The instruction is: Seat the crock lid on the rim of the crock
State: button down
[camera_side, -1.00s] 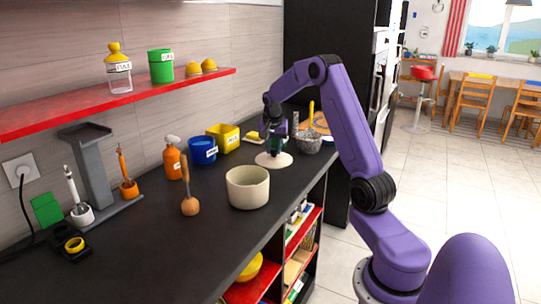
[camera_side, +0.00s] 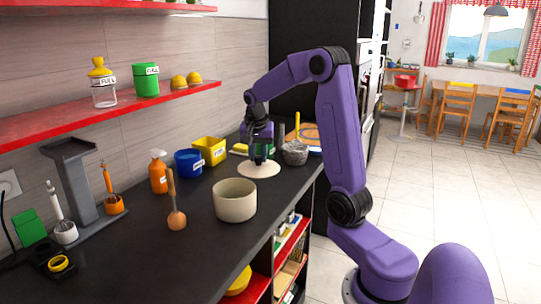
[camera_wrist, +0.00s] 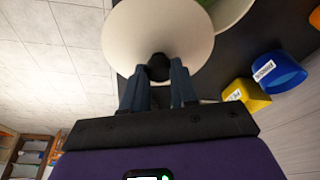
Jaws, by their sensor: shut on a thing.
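The crock (camera_side: 234,205) is a cream, round, open pot standing on the dark counter in the side view. The crock lid (camera_side: 259,171) is a pale disc behind it and a little to the right, apart from it. My gripper (camera_side: 259,160) points down over the lid's middle. In the wrist view, the fingers of my gripper (camera_wrist: 158,74) are shut on the lid's dark knob, and the lid (camera_wrist: 155,28) fills the upper middle. I cannot tell whether the lid touches the counter.
An orange spray bottle (camera_side: 158,175), blue tub (camera_side: 188,163) and yellow tub (camera_side: 210,151) line the wall side. A grey bowl (camera_side: 295,154) is right of the lid. Counter between lid and crock looks clear.

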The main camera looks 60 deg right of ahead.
jog(key=w+a+r, duration=0.1)
jog(key=w+a, duration=0.4)
jog(key=a, duration=0.1)
jog(key=shift+w+a+r, duration=0.2)
jog(key=shift+w, duration=0.05)
jog(key=shift+f, duration=2.5)
jog(key=shift+f, duration=0.85)
dwell(1.5)
jog(key=c, duration=0.8)
grip_release()
jog(key=v, duration=1.7)
jog(key=shift+a+r, duration=0.1)
jog(key=shift+r, duration=0.15)
